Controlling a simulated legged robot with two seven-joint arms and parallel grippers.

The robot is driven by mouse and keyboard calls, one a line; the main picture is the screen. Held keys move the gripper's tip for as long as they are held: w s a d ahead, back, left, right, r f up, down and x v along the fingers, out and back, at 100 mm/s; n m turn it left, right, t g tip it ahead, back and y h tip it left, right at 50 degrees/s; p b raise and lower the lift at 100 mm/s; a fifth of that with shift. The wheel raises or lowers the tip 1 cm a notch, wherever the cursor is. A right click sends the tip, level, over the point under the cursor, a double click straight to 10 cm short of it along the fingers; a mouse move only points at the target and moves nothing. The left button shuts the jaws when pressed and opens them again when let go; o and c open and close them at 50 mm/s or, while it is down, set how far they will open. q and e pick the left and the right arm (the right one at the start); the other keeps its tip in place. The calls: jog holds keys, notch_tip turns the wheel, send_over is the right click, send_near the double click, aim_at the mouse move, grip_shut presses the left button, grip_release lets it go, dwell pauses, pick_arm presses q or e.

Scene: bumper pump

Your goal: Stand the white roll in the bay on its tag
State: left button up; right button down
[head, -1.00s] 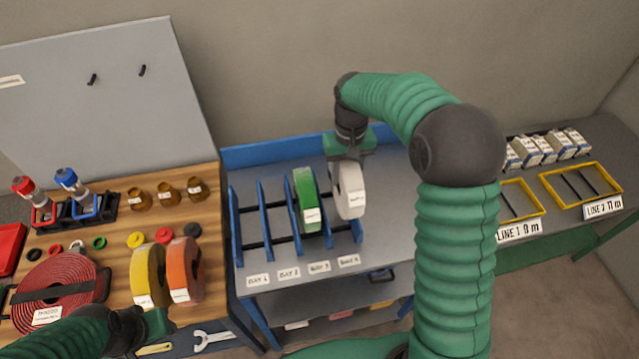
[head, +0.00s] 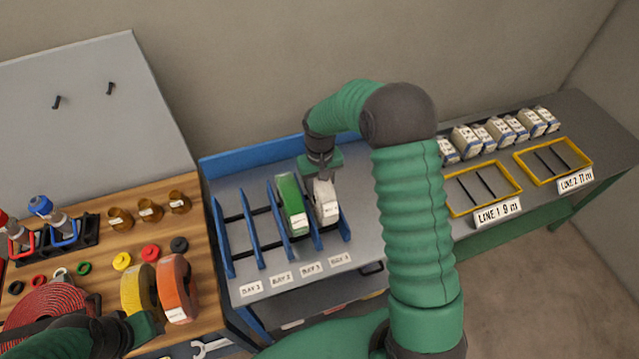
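The white roll (head: 326,203) stands upright in the rightmost slot of the blue rack (head: 229,272), behind the label that seems to read Bay 4. Its small tag faces the front. My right gripper (head: 322,178) is at the top of the white roll and appears shut on it; the fingertips are partly hidden. The green roll (head: 290,198) stands in the slot just left of it, with a blue divider between them. My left gripper (head: 148,326) is low at the left, beside the yellow roll (head: 133,289); its fingers do not show clearly.
The two left rack slots are empty. An orange roll (head: 176,287) stands on the wooden bench (head: 190,215) by the yellow one, with a red coiled hose (head: 48,308) nearby. Yellow-framed trays (head: 484,188) and several white boxes (head: 497,131) are on the right bench.

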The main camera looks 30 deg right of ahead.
jog(key=shift+s+a+r, duration=0.15)
jog(key=shift+s, duration=0.05)
jog(key=c, duration=1.1)
grip_release()
jog(key=shift+f, duration=0.2)
jog(key=shift+c, duration=0.2)
jog(key=o, duration=0.3)
jog(key=shift+w, duration=0.1)
pick_arm(q)
jog(key=shift+s+a+f, duration=0.1)
jog(key=shift+s+a, duration=0.05)
